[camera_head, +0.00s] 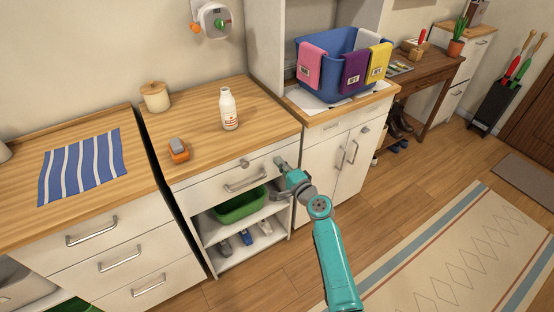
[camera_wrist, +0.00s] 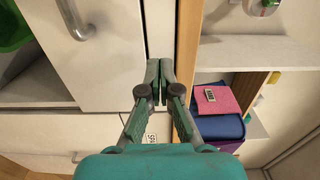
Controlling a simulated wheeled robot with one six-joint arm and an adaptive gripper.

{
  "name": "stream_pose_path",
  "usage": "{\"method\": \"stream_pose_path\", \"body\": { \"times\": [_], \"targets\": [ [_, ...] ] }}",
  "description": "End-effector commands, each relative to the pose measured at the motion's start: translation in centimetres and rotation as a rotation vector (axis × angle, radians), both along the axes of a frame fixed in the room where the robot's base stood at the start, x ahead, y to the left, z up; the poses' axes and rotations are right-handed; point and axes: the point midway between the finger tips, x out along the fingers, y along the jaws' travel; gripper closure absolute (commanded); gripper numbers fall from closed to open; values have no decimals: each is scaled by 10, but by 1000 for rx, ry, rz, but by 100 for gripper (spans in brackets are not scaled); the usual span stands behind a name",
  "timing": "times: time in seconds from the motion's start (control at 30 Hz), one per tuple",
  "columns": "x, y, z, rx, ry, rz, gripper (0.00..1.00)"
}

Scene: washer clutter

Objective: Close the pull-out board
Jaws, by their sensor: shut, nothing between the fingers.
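The middle cabinet has a narrow white front strip between its wooden top and its drawer, with a round knob (camera_head: 244,163). This strip (camera_head: 222,172) may be the front of the pull-out board; I cannot tell how far it stands out. The strip also shows in the wrist view (camera_wrist: 158,22), beside a wooden edge (camera_wrist: 187,42). My gripper (camera_head: 279,161) is shut and empty at the strip's right end, right of the knob. In the wrist view its fingertips (camera_wrist: 160,64) overlap the strip; contact is unclear.
Below are the drawer handle (camera_head: 245,181) and an open shelf with a green bin (camera_head: 240,207). A white bottle (camera_head: 229,110), orange-grey object (camera_head: 178,150) and jar (camera_head: 155,97) stand on top. A blue basket (camera_head: 313,84) with cloths is to the right.

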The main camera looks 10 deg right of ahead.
Motion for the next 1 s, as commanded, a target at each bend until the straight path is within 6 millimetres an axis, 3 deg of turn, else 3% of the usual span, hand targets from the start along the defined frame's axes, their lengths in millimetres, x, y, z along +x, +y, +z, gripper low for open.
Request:
{"method": "stream_pose_path", "body": {
  "times": [0.4,0.6,0.83,1.0],
  "targets": [
    [-63,-21,-1,-1,2,-1,100],
    [-78,-26,-1,0,1,0,100],
    [-82,-26,-1,-2,3,0,100],
    [-103,-24,-21,-47,22,-21,100]
  ]
}}
